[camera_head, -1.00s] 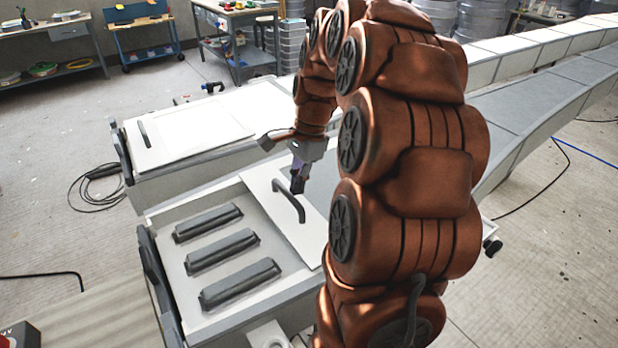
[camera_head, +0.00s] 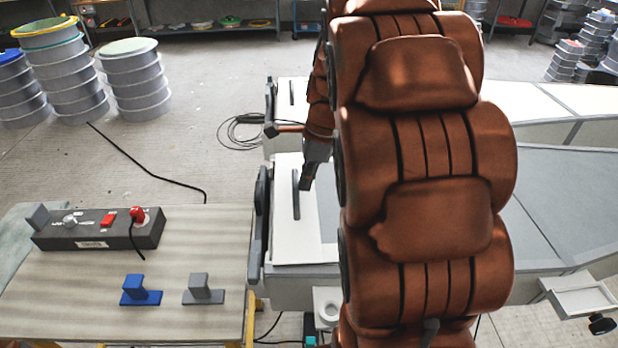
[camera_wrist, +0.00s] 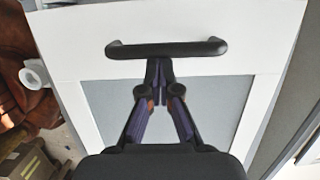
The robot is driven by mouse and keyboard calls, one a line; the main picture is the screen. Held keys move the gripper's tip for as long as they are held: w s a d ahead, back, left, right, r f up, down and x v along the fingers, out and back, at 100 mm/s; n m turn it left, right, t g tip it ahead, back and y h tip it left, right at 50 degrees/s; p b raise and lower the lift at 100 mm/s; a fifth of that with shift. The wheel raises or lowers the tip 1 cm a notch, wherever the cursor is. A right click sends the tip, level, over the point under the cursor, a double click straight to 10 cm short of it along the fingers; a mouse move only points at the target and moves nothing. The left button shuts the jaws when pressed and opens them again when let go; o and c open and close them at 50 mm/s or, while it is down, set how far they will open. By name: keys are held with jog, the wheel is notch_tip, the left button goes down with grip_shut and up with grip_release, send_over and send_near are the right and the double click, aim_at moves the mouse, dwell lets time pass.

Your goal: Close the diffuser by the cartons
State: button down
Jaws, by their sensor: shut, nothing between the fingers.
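The near diffuser is a long grey duct-like body with a white sliding panel (camera_head: 318,215) at its left end. A dark bar handle (camera_head: 296,195) stands on the panel. The panel lies against the dark left end frame (camera_head: 260,225), and no open slots show beside it. My gripper (camera_head: 306,183) is shut and empty at the handle. In the wrist view the shut fingertips (camera_wrist: 158,66) point at the middle of the black handle (camera_wrist: 125,49), just beside it or touching; I cannot tell which. Brown carton-like boxes (camera_wrist: 30,165) show at lower left there.
A second diffuser with a white panel (camera_head: 291,115) lies behind. A bench (camera_head: 80,300) at left carries a control box (camera_head: 100,243), a blue bracket (camera_head: 140,291) and a grey bracket (camera_head: 203,290). Bucket stacks (camera_head: 65,70) stand beyond. A cable (camera_head: 150,163) lies on open floor.

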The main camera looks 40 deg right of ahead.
aim_at(325, 199)
jog(key=shift+w+a, duration=0.1)
jog(key=shift+a, duration=0.15)
jog(key=d, duration=0.1)
jog(key=s+d, duration=0.1)
jog(key=s+d+r+p, duration=0.1)
jog(key=d, duration=0.1)
jog(key=shift+s, duration=0.25)
jog(key=b+v, duration=0.2)
jog(key=v, duration=0.7)
jog(key=shift+r, duration=0.35)
jog(key=shift+a, duration=0.15)
